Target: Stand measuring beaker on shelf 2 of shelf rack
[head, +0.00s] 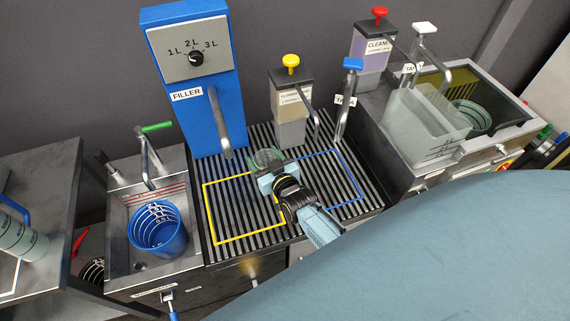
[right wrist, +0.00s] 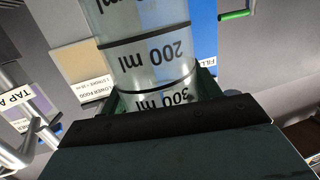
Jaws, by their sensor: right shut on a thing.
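The measuring beaker (head: 266,157) is clear with a greenish tint. My right gripper (head: 270,176) is shut on it, over the back part of the slatted grate between the yellow and blue outlines. In the right wrist view the beaker (right wrist: 150,55) fills the jaws, with black rings and upside-down 200 ml and 300 ml marks. Its lower part is hidden by the gripper in the head view, and I cannot tell whether it touches the grate. I cannot make out a shelf rack in either view. My left gripper is not in view.
The blue filler (head: 220,115) and the yellow-topped dispenser (head: 292,105) stand close behind the beaker. A blue bucket (head: 158,232) sits in the left sink. A translucent container (head: 425,128) stands at the right basin. The grate (head: 240,215) is clear inside the yellow outline.

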